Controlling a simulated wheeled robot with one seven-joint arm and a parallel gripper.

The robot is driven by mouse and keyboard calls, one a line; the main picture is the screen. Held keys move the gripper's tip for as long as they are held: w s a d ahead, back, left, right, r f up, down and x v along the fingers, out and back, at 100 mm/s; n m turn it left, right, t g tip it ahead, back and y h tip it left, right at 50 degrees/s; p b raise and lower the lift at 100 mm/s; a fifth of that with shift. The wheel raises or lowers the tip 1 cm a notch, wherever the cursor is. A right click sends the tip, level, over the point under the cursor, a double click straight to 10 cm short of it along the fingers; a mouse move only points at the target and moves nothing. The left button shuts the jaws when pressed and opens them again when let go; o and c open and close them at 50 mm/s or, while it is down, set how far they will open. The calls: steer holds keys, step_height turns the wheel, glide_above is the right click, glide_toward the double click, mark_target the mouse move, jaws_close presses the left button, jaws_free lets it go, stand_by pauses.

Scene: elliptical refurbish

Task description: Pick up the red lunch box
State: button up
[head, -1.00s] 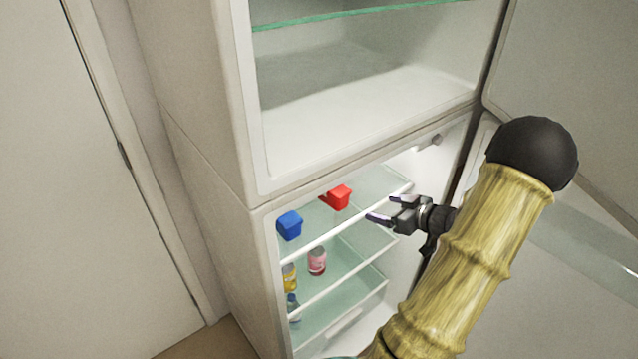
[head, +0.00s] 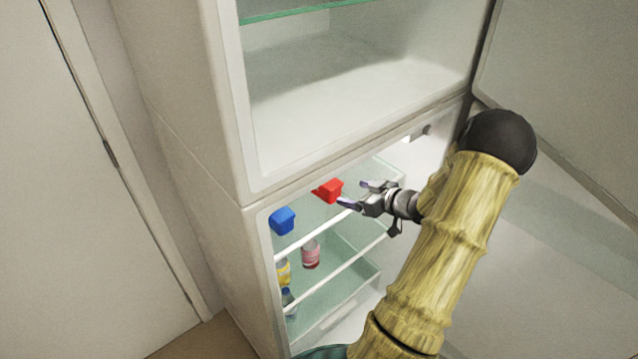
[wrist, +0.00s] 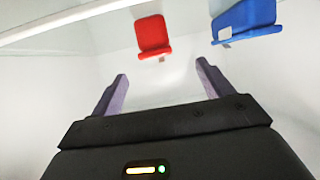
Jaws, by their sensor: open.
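The red lunch box (head: 329,190) sits on the top glass shelf of the lower fridge compartment. It also shows in the wrist view (wrist: 152,36), ahead of my fingertips and roughly between their lines. My gripper (head: 358,193) is open and empty, just right of the red box in the head view and apart from it. In the wrist view its two purple fingers (wrist: 160,78) are spread wide with nothing between them.
A blue box (head: 282,221) stands left of the red one on the same shelf; the wrist view shows it at right (wrist: 243,20). A white shelf edge bar (head: 318,236) runs along the front. A pink jar (head: 311,253) and bottles stand below. The upper compartment (head: 360,100) is empty.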

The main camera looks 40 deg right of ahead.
mark_target(338, 189)
steer(key=x, duration=0.5)
steer(key=shift+w+f, duration=0.15)
steer(key=shift+w, duration=0.1)
steer(key=x, duration=0.3)
steer(key=p+x, duration=0.1)
steer(key=shift+d+f, duration=0.4)
steer(key=shift+w+a+f, duration=0.1)
steer(key=shift+w+f, duration=0.1)
steer(key=shift+w, duration=0.3)
steer(key=shift+c, duration=0.5)
steer(key=c, duration=1.3)
steer(key=shift+o, duration=0.2)
